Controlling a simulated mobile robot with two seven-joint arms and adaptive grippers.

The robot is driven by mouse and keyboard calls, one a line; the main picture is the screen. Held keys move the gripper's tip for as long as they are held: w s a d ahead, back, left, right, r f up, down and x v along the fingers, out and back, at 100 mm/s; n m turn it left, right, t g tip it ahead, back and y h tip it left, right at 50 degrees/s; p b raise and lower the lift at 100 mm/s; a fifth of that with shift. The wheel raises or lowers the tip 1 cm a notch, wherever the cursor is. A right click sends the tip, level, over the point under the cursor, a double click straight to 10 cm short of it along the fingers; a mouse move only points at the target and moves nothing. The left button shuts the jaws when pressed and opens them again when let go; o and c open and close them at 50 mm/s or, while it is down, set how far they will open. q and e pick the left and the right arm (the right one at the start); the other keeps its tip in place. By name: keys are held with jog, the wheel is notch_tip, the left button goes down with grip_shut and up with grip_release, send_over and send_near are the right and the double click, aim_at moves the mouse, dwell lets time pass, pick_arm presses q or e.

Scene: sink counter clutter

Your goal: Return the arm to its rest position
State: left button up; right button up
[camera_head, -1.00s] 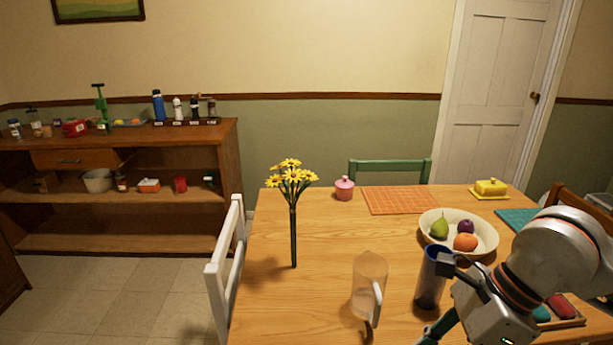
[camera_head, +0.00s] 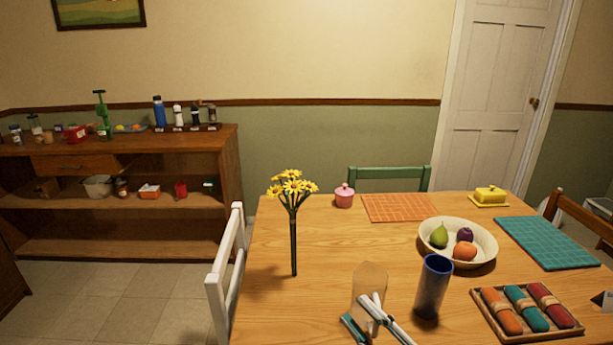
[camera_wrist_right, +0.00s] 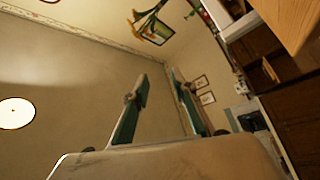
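The rest of the right arm is outside that view. In the right wrist view the two fingers (camera_wrist_right: 157,78) with teal pads stand apart, with nothing held between them. They point toward bare wall and room, away from the tabletop. My left gripper is in neither view.
The wooden table (camera_head: 340,235) holds a blue cup (camera_head: 433,288), yellow flowers (camera_head: 293,225), a fruit bowl (camera_head: 483,260) and a tray of coloured rolls (camera_head: 478,312). A white chair (camera_head: 228,265) stands at its left.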

jog(key=s+d+f+m+h, duration=0.1)
jog(key=d+f+m+h, duration=0.15)
jog(key=f, duration=0.35)
jog(key=s+d+f+m+g+h, duration=0.1)
jog(key=d+f+m+h, duration=0.15)
jog(key=f+m, duration=0.2)
jog(key=d+f+m+h, duration=0.2)
jog(key=f+m+h, duration=0.1)
jog(key=f, duration=0.3)
jog(key=s+d+f+m+g+h, duration=0.3)
jog(key=s+f+m+g, duration=0.2)
jog(key=s+f, duration=0.7)
notch_tip(320, 180, down, 4)
jog(key=shift+r+p, duration=0.1)
jog(key=shift+p, duration=0.2)
jog(key=shift+s, duration=0.1)
